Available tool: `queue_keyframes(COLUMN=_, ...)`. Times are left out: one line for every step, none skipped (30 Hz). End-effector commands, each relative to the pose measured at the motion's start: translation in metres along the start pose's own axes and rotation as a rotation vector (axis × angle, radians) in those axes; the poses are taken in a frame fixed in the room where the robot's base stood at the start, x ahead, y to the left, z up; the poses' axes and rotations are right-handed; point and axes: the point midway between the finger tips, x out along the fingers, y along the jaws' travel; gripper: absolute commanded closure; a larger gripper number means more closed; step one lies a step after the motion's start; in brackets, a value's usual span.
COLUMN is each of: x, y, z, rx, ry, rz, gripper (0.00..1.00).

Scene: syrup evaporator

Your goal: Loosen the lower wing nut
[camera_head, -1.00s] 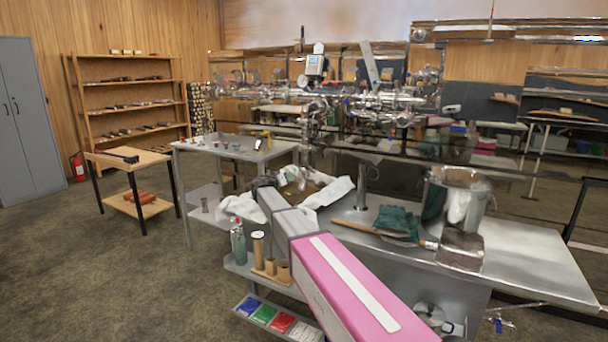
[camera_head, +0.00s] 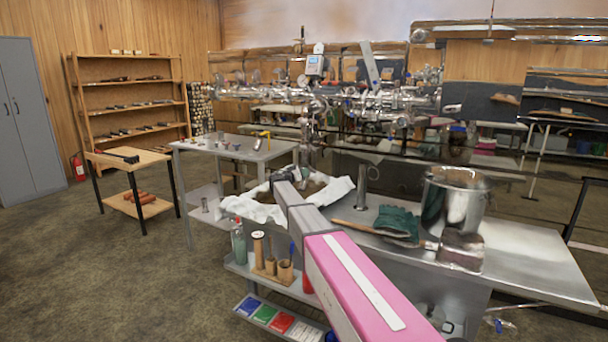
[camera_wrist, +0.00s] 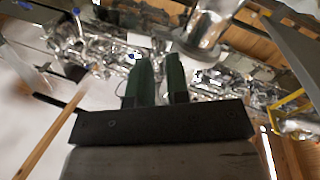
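My gripper (camera_wrist: 160,68) shows in the wrist view as two dark green fingers, close together with a narrow gap between them and nothing seen in it. They point up towards shiny steel pipework (camera_wrist: 235,85), and a large steel pipe (camera_wrist: 208,35) lies just beyond and to the right of the tips. I cannot make out the lower wing nut in either view. In the head view, the steel pipework (camera_head: 345,100) of the evaporator stands behind the bench, and my arm reaches towards its lower part. My fingers cannot be made out there.
White cloth (camera_head: 255,207) lies around a brown-filled pan under my arm. Green gloves (camera_head: 397,221), a steel pot (camera_head: 452,196) and a scoop (camera_head: 460,250) sit on the bench (camera_head: 535,262) to the right. A side table (camera_head: 225,152) stands at left.

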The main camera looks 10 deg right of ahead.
Motion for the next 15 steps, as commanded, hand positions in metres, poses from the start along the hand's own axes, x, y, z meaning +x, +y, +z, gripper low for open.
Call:
queue_keyframes(x=0.0044, y=-0.0004, z=-0.0002, rx=0.000, ry=0.000, rz=0.000, gripper=0.84)
queue_keyframes(x=0.0056, y=-0.0003, z=-0.0002, rx=0.000, ry=0.000, rz=0.000, gripper=0.84)
queue_keyframes(x=0.0065, y=-0.0001, z=-0.0001, rx=0.000, ry=0.000, rz=0.000, gripper=0.84)
queue_keyframes(x=0.0069, y=-0.0001, z=-0.0001, rx=0.000, ry=0.000, rz=0.000, gripper=0.84)
queue_keyframes(x=0.0070, y=0.0001, z=-0.0001, rx=0.000, ry=0.000, rz=-0.001, gripper=0.84)
queue_keyframes(x=0.0068, y=0.0002, z=0.0000, rx=0.000, ry=0.000, rz=-0.001, gripper=0.84)
queue_keyframes(x=0.0067, y=0.0002, z=0.0000, rx=0.000, ry=0.000, rz=-0.001, gripper=0.84)
queue_keyframes(x=0.0066, y=0.0002, z=0.0000, rx=0.000, ry=0.000, rz=-0.001, gripper=0.84)
queue_keyframes(x=0.0066, y=0.0002, z=0.0000, rx=0.000, ry=0.000, rz=-0.001, gripper=0.84)
queue_keyframes(x=0.0065, y=0.0002, z=-0.0001, rx=0.000, ry=0.000, rz=0.000, gripper=0.84)
queue_keyframes(x=0.0065, y=0.0002, z=-0.0001, rx=0.000, ry=0.000, rz=-0.001, gripper=0.94)
queue_keyframes(x=0.0064, y=0.0002, z=-0.0001, rx=0.000, ry=0.000, rz=0.000, gripper=1.00)
queue_keyframes(x=0.0064, y=0.0002, z=-0.0001, rx=0.000, ry=0.000, rz=0.000, gripper=1.00)
queue_keyframes(x=0.0064, y=0.0002, z=-0.0001, rx=0.000, ry=0.000, rz=0.000, gripper=1.00)
queue_keyframes(x=0.0064, y=0.0002, z=-0.0001, rx=0.000, ry=0.000, rz=0.000, gripper=1.00)
